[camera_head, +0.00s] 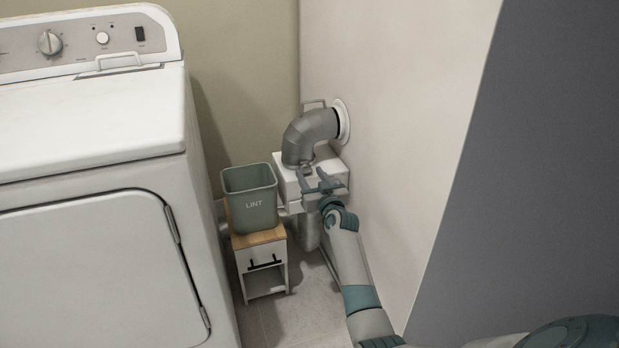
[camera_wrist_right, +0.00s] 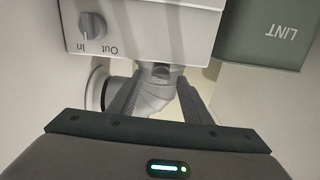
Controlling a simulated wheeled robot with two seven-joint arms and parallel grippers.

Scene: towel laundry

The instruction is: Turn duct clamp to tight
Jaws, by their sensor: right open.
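A grey elbow duct (camera_head: 311,132) runs from a round wall flange (camera_head: 342,121) down to a white box (camera_head: 292,186) in the head view. In the wrist view, which is upside down, the duct (camera_wrist_right: 157,97) meets the box (camera_wrist_right: 140,28). A small dark piece at this joint, seemingly the duct clamp (camera_wrist_right: 160,71), lies between my fingers; its setting is unclear. My right gripper (camera_head: 313,178) is in front of the box and the duct's lower end. In the wrist view the right gripper (camera_wrist_right: 160,80) is open, one finger on each side of the duct. My left gripper is out of view.
A green LINT bin (camera_head: 249,200) stands on a small wooden-topped cabinet (camera_head: 262,238) left of the box. A white dryer (camera_head: 95,130) fills the left. The wall (camera_head: 395,130) is close on the right. The box has an In/Out knob (camera_wrist_right: 92,23).

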